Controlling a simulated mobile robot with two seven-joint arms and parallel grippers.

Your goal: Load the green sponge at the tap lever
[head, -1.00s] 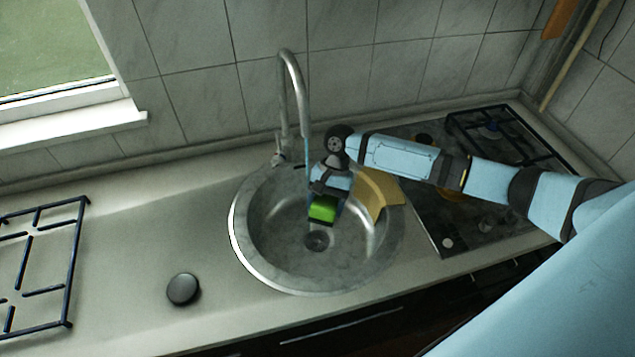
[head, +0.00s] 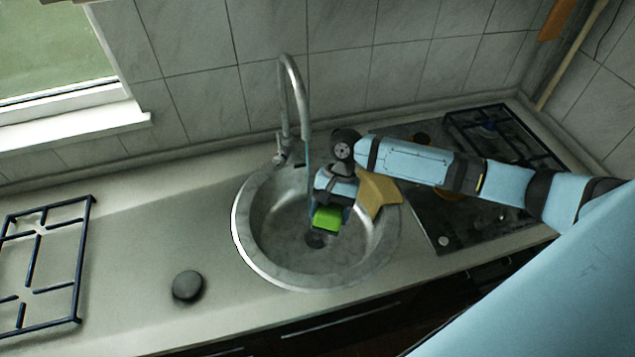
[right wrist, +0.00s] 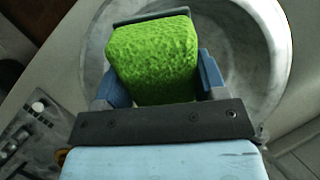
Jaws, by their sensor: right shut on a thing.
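The green sponge (head: 327,218) is held over the round steel sink (head: 262,272). My right gripper (head: 331,207) is shut on the sponge, and the right wrist view shows the sponge (right wrist: 153,60) between its two blue fingers (right wrist: 160,87). The tap (head: 289,95) rises behind the sink, and its lever (head: 280,150) is at the tap's base, left of and behind my right gripper. The sponge is apart from the lever. My left gripper is not in view.
A yellow cloth (head: 380,194) hangs over the sink's right rim. A hob (head: 440,222) lies to the right. A black pan grate (head: 45,262) lies on the left counter, with a dark round knob (head: 187,286) between it and the sink. The counter left of the sink is mostly clear.

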